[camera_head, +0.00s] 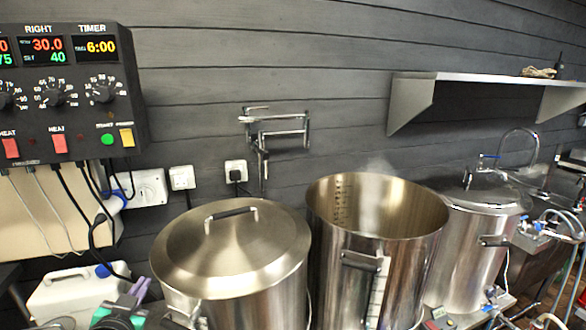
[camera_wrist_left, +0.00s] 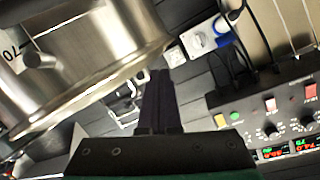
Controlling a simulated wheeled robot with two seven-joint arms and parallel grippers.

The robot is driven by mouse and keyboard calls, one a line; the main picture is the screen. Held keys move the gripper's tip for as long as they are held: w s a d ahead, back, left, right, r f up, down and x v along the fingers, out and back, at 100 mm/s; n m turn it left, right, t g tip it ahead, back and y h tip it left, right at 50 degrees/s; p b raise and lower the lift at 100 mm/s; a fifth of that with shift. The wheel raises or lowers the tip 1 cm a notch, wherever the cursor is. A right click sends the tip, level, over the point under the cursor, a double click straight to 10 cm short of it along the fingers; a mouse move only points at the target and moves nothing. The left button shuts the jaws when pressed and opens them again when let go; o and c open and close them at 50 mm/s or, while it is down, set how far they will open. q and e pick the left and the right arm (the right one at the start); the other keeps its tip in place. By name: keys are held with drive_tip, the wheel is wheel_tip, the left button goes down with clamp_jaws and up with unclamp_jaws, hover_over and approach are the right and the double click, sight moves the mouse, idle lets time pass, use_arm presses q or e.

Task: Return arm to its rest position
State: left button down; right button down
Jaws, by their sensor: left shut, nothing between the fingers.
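My left gripper (camera_head: 141,287) shows at the bottom left of the head view, low between the white canister and the lidded pot. Its dark fingers are together and empty. In the left wrist view the fingers (camera_wrist_left: 160,78) also show shut, with nothing between them. My right gripper is in neither view.
A lidded steel pot (camera_head: 235,250) stands just right of my left gripper. An open steaming pot (camera_head: 375,225) and another lidded pot (camera_head: 475,235) stand farther right. The control panel (camera_head: 70,85) hangs above left, with cables below. A white canister (camera_head: 75,295) is at lower left.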

use_arm(q)
drive_tip(key=s+d+f+g+h, duration=0.2)
drive_tip(key=s+d+f+g, duration=0.35)
drive_tip(key=s+f, duration=0.5)
drive_tip(key=s+d+f+g+h, duration=0.2)
drive_tip(key=s+d+f+g, duration=0.3)
drive_tip(key=s+f, duration=0.55)
wheel_tip(320, 180, down, 25)
drive_tip(key=s+a+g+b, duration=0.1)
drive_tip(key=s+g+b, duration=0.1)
drive_tip(key=g, duration=0.1)
drive_tip(key=s+a+f, duration=0.3)
drive_tip(key=s+f, duration=1.1)
drive_tip(key=s, duration=0.2)
drive_tip(key=shift+s+g, duration=0.2)
drive_tip(key=shift+g, duration=0.15)
